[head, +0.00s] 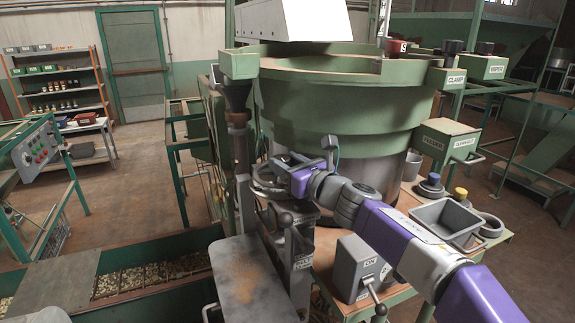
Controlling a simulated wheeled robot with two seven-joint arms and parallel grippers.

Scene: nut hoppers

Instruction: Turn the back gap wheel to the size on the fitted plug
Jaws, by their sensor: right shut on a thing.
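The back gap wheel, seemingly the dark grey ring-shaped handwheel (262,187), sits beside the foot of the big green bowl. My right gripper (284,174) reaches in from the right and is shut at this wheel, apparently on its rim; the fingers and wheel overlap, so the exact contact is hard to see. No size mark on the wheel is readable. A small red block (397,46) on the bowl's rim carries a pale mark that looks like an S; I cannot tell whether it is the fitted plug. My left gripper is not in view.
The green bowl (335,105) stands close behind the wheel.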

